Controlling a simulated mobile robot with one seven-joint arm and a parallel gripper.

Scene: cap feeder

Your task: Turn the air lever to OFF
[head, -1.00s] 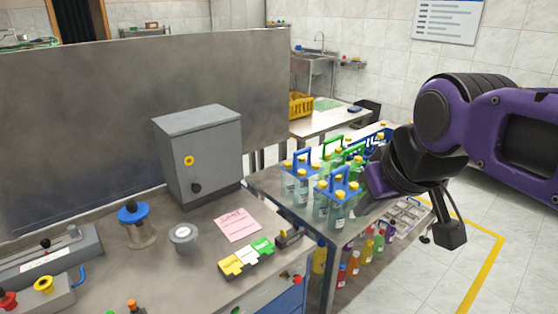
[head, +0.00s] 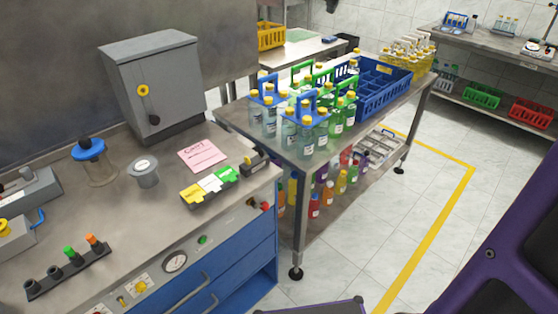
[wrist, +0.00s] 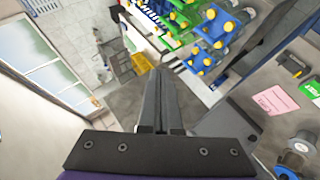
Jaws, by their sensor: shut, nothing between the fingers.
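The front panel of the metal workbench (head: 225,215) carries a round gauge (head: 175,263), a yellow fitting with a knob (head: 140,287) and a small yellow lever-like part (head: 122,301) at the bottom edge of the head view. A red knob (head: 265,206) sits at the panel's right end. No readable label shows which one is the air lever, or its position. In the wrist view my gripper (wrist: 163,75) is shut and empty, its fingers side by side in free air. The head view does not show my gripper, only purple parts of my arm at the lower right.
A grey cabinet (head: 160,85) with a yellow knob stands at the bench's back. A colour-marked block (head: 210,185), pink note (head: 202,155) and grey cup (head: 145,172) lie on top. A bottle-laden cart (head: 330,165) stands right of the bench. Floor (head: 350,245) beyond it is clear.

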